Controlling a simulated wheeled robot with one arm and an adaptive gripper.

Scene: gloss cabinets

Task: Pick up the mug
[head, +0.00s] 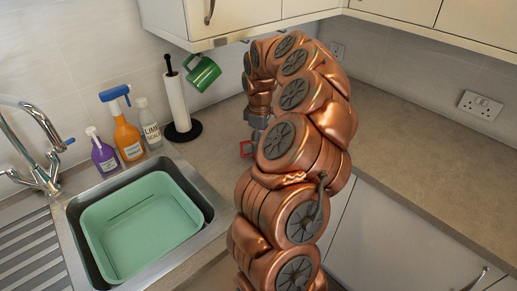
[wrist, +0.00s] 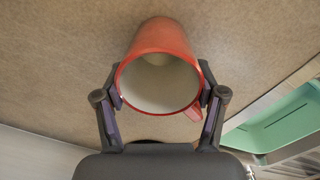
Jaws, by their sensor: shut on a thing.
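A red mug with a white inside (wrist: 160,38) is in the wrist view, its open mouth toward the camera and its red handle at the lower right. My gripper (wrist: 160,97) has one finger on each side of the mug and is shut on it. I cannot tell if the mug touches the worktop.
A green mug (head: 203,74) is by the paper towel roll (head: 177,100). Several bottles, including an orange spray bottle (head: 127,138), stand behind the sink with a green basin (head: 145,235). Wall cabinets (head: 240,15) overhang the worktop. The worktop at right (head: 420,145) is clear.

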